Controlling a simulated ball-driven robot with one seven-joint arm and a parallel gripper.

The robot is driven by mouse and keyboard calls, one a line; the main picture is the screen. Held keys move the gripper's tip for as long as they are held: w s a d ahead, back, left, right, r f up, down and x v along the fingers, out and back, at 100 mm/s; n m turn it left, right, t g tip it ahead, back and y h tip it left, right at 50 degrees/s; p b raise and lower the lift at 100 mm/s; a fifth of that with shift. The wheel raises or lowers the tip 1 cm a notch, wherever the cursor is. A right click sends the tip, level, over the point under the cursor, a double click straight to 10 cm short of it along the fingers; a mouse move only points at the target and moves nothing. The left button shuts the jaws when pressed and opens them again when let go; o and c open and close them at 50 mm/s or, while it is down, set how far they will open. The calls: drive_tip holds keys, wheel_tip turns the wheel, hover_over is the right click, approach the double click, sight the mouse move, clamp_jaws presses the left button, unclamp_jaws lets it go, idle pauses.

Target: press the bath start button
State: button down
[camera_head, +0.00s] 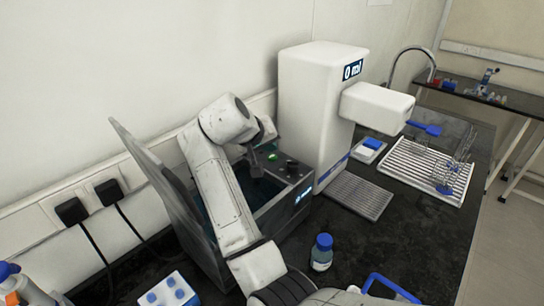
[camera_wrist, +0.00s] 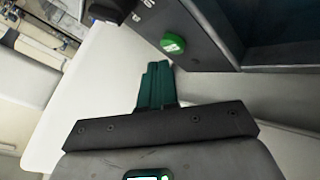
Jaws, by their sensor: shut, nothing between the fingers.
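The bath (camera_head: 300,197) is a grey box with its lid (camera_head: 150,165) tilted open on the left, under my arm in the head view. The green start button (camera_head: 272,157) is on the bath's top panel, with a dark knob (camera_head: 291,161) to its right. In the wrist view the round green button (camera_wrist: 173,44) stands out from the grey panel (camera_wrist: 195,25). My gripper (camera_wrist: 158,66) is shut and empty, its green-tinted fingertips just below the button in the picture. A gap shows between them. In the head view my gripper (camera_head: 255,168) is beside the button, partly hidden by my arm.
A drip tray (camera_head: 358,194) and a white rack (camera_head: 430,170) with glassware lie to the right. Plugs (camera_head: 72,211) are on the left wall.

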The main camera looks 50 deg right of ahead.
sight(270, 158)
drive_tip(key=shift+f, duration=0.15)
drive_tip(key=shift+f, duration=0.25)
drive_tip(key=shift+f, duration=0.45)
idle(1.0)
drive_tip(key=shift+r, duration=0.15)
drive_tip(key=shift+r+p, duration=0.75)
drive_tip(key=shift+p, duration=0.05)
wheel_tip(270, 158, up, 3)
drive_tip(key=shift+f+p, duration=0.15)
drive_tip(key=shift+p, duration=1.05)
drive_tip(key=shift+r+p, duration=0.45)
drive_tip(key=shift+r, duration=0.65)
